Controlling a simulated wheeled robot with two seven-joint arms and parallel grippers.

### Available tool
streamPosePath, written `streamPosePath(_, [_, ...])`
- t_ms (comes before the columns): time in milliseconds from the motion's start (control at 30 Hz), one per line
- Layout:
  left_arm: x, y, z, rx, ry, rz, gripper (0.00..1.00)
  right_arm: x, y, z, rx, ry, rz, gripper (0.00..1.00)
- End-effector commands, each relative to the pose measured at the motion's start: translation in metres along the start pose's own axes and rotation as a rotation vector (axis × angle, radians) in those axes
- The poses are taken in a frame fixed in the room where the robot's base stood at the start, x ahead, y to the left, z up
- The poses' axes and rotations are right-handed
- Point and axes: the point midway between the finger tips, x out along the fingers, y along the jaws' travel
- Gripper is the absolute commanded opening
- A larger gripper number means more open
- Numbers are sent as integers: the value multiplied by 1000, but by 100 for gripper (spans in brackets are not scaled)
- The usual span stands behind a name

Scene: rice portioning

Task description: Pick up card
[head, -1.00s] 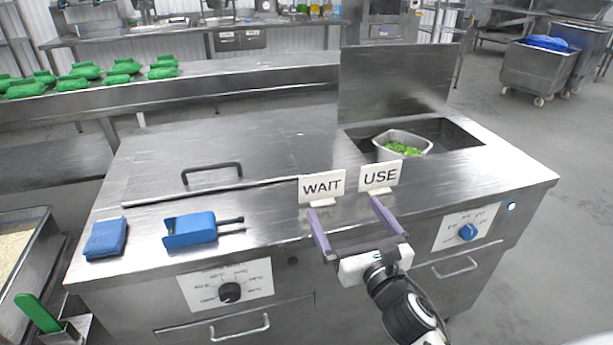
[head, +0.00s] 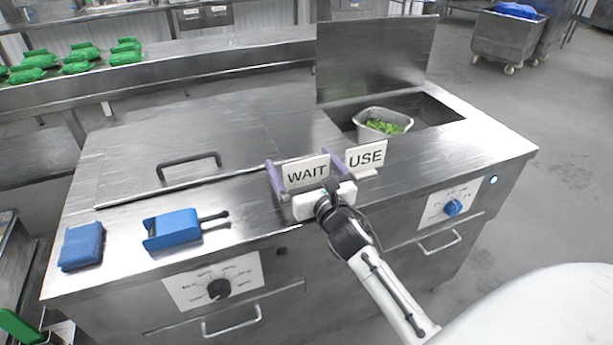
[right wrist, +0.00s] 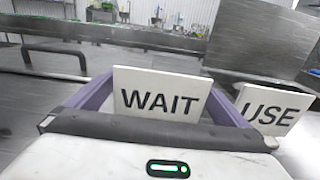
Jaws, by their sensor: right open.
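The white WAIT card (head: 305,172) stands upright on the steel counter. The white USE card (head: 366,157) stands just to its right. My right gripper (head: 304,168) is open, with its purple fingers on either side of the WAIT card. In the right wrist view the WAIT card (right wrist: 160,95) stands between the spread fingers, and the USE card (right wrist: 272,108) is outside the right finger. I cannot tell whether either finger touches the WAIT card. My left gripper is not in view.
A blue scoop-like tool (head: 172,229) and a blue sponge (head: 82,245) lie on the counter at left. A lid handle (head: 190,166) rises at the left back.

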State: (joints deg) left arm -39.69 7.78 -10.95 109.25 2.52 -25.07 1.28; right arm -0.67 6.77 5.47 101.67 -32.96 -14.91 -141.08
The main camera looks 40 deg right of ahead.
Motion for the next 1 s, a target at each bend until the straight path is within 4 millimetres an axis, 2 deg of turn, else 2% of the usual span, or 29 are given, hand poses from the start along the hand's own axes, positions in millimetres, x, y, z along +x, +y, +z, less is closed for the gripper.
streamPosePath(100, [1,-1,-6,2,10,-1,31,7,0,0,0,0,0,100])
streamPosePath(300, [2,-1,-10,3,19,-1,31,7,0,0,0,0,0,100])
streamPosePath(500, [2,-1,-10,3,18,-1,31,6,0,0,0,0,1,66])
streamPosePath(533, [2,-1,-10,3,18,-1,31,6,0,0,0,0,1,64])
streamPosePath(800, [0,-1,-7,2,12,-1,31,7,0,4,-1,-1,1,64])
streamPosePath(867, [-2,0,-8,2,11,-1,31,7,0,10,-3,-3,2,64])
streamPosePath(1000, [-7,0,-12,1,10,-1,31,7,0,37,-6,-6,3,64])
